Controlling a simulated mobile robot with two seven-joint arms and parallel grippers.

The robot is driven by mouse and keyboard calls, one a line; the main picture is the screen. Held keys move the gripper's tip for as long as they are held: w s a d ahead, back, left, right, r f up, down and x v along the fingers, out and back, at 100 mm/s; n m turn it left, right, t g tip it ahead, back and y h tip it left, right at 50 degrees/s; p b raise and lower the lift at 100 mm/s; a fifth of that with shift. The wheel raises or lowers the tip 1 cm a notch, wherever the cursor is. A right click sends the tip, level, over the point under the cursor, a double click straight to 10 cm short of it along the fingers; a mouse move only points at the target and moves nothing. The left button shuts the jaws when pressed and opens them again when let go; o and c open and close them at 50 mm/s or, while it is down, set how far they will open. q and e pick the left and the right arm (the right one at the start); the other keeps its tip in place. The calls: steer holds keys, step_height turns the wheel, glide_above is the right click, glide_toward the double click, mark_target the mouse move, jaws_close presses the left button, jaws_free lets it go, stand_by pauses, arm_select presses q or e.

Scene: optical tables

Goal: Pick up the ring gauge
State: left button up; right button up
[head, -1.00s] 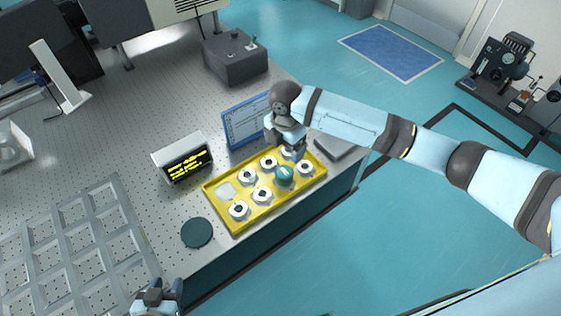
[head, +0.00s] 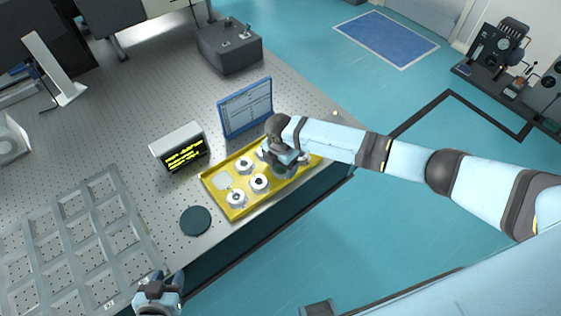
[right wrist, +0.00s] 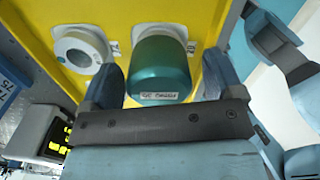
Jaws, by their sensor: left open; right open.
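A yellow tray (head: 237,211) holds several white ring-shaped pieces with dark centres, one of them a white ring (head: 260,182). In the right wrist view a white ring (right wrist: 81,49) sits in the tray beside a teal cylinder (right wrist: 160,65) with a small printed label. I cannot tell for certain which piece is the ring gauge. My right gripper (head: 286,166) is over the right part of the tray and hides the cylinder in the head view. Its open fingers (right wrist: 161,82) stand on either side of the cylinder. My left gripper (head: 166,283) is open and empty near the table's front edge.
A dark round pad (head: 195,221) lies left of the tray. A small display with yellow text (head: 180,147) and a blue-framed panel (head: 246,108) stand behind it. A grey compartment rack (head: 75,235) is at the left, and a grey box (head: 230,50) farther back.

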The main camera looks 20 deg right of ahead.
steer(key=c, duration=1.2)
